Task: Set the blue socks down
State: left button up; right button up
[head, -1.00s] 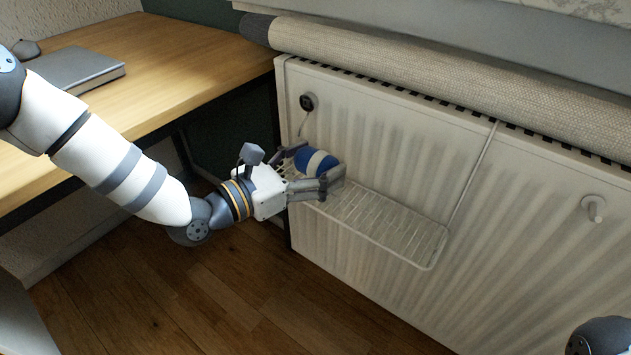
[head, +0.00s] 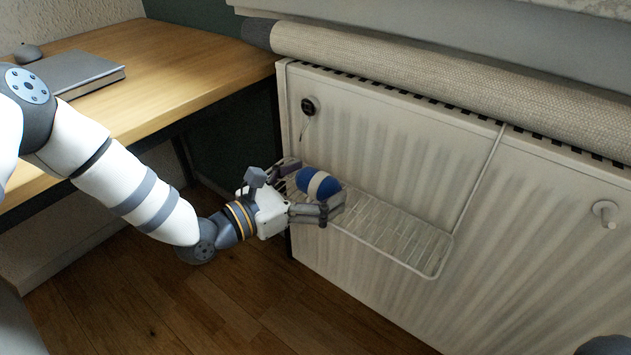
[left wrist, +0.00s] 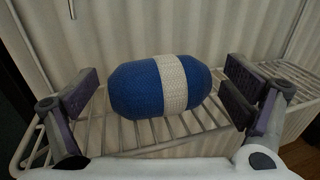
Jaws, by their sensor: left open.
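The blue socks (head: 316,184) are a rolled bundle with a pale band around the middle. In the left wrist view the socks (left wrist: 140,90) lie on the white wire rack (left wrist: 150,142) that hangs on the radiator. In the left wrist view gaps show between the socks and both finger pads, a wider one on the left. The rack (head: 400,240) extends bare to the right of the gripper in the head view. My right gripper is not in view.
The white radiator (head: 390,150) stands behind the rack, with a rolled grey cloth (head: 430,75) along its top. A wooden desk (head: 170,70) with a grey laptop or book (head: 75,72) is at the left. A knob (head: 606,212) sticks out at the right.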

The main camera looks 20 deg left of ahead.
aim_at(308, 186)
pick_arm(q)
jog(key=shift+r, duration=0.2)
jog(key=p+v, duration=0.1)
jog(key=v, duration=0.6)
jog(key=shift+s+a+p, duration=0.15)
jog(key=shift+s+p, duration=0.1)
jog(key=shift+p, duration=0.05)
